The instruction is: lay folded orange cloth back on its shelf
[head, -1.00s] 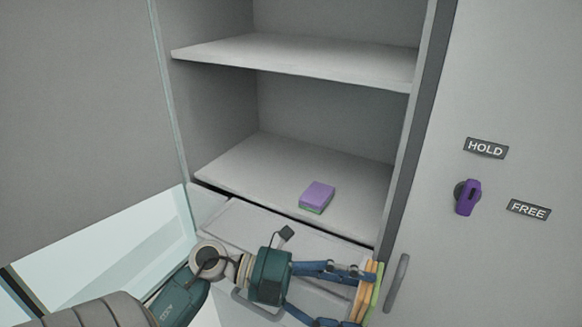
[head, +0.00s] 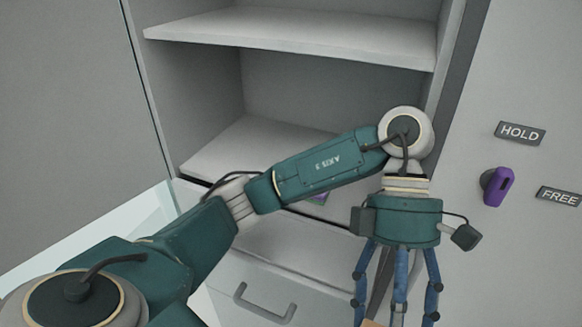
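My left arm reaches in from the left and bends down at the right. Its gripper (head: 398,318) points down in front of the cabinet, with blue fingers spread around something orange at the bottom edge. This seems to be the folded orange cloth (head: 372,323), of which only a small bit shows; the fingertips are cut off by the frame. The lower shelf (head: 235,150) and upper shelf (head: 290,32) show in the open cabinet. The upper shelf looks empty. My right gripper is out of view.
A purple block (head: 319,200) on the lower shelf is mostly hidden behind my arm. A drawer with a grey handle (head: 262,308) lies below. A purple knob (head: 497,187) sits between the HOLD (head: 520,132) and FREE (head: 559,195) labels. A glass panel (head: 95,228) stands at left.

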